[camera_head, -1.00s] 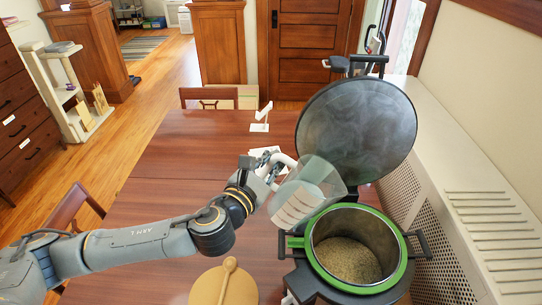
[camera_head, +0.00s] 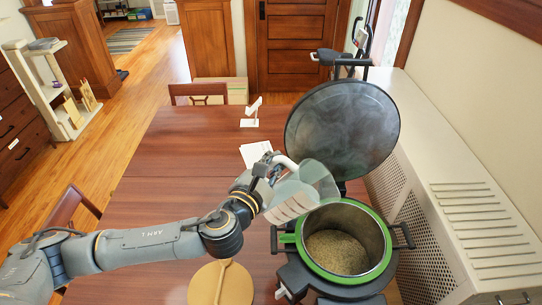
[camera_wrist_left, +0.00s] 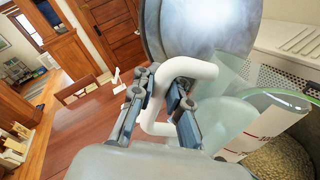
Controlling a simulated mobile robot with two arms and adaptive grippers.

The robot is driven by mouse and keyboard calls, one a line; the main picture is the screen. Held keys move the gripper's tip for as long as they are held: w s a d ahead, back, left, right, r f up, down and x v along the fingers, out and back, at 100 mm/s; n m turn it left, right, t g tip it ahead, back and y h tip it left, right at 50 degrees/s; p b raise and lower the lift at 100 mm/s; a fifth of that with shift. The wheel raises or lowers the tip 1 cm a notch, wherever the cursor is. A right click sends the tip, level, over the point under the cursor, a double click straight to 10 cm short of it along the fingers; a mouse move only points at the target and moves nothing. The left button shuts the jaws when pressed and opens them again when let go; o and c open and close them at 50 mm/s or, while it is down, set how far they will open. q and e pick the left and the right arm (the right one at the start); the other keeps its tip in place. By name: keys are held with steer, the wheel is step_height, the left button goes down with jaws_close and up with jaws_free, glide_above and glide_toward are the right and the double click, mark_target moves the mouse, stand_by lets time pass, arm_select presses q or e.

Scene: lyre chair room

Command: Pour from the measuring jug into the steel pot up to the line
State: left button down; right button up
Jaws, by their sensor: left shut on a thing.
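The measuring jug (camera_head: 302,190) is clear with a pale handle. My left gripper (camera_head: 270,170) is shut on the jug's handle, which shows between the fingers in the left wrist view (camera_wrist_left: 190,68). Red marks show on the jug wall (camera_wrist_left: 262,134). The pot stands open inside a dark cooker with a green rim (camera_head: 306,251); grainy tan contents (camera_head: 338,252) cover its bottom. No falling stream is clear, and I cannot make out the line. My right gripper is not in view.
The cooker's round dark lid (camera_head: 342,128) stands raised behind the pot. A round wooden board (camera_head: 207,286) with a spoon-like handle (camera_head: 222,278) lies at the front. A white stand (camera_head: 250,116) and papers (camera_head: 257,152) are farther back. The table (camera_head: 180,150) is clear at left; a radiator cover (camera_head: 440,190) borders the right.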

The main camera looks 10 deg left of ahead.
mark_target(294, 165)
arm_select(q)
steer(key=shift+s+d+r+m+p, duration=0.1)
steer(key=shift+d+r+m+p, duration=0.4)
steer(key=shift+d+p, duration=0.5)
steer(key=shift+d+r+m+p, duration=0.15)
steer(key=shift+m+p, duration=0.25)
steer(key=shift+p, duration=0.7)
steer(key=shift+s+d+m+y, duration=0.15)
steer(key=shift+d+m+y, duration=0.15)
steer(key=shift+d+m, duration=0.35)
steer(key=shift+d+m, duration=0.15)
steer(key=shift+m, duration=0.1)
steer(key=shift+d, duration=0.15)
steer(key=shift+s+d+m, duration=0.1)
steer(key=shift+d+m, duration=0.15)
steer(key=shift+m, duration=0.15)
steer(key=shift+s+d+f+m+y, duration=0.1)
steer(key=shift+d+f+m+y, duration=0.25)
steer(key=shift+d, duration=0.2)
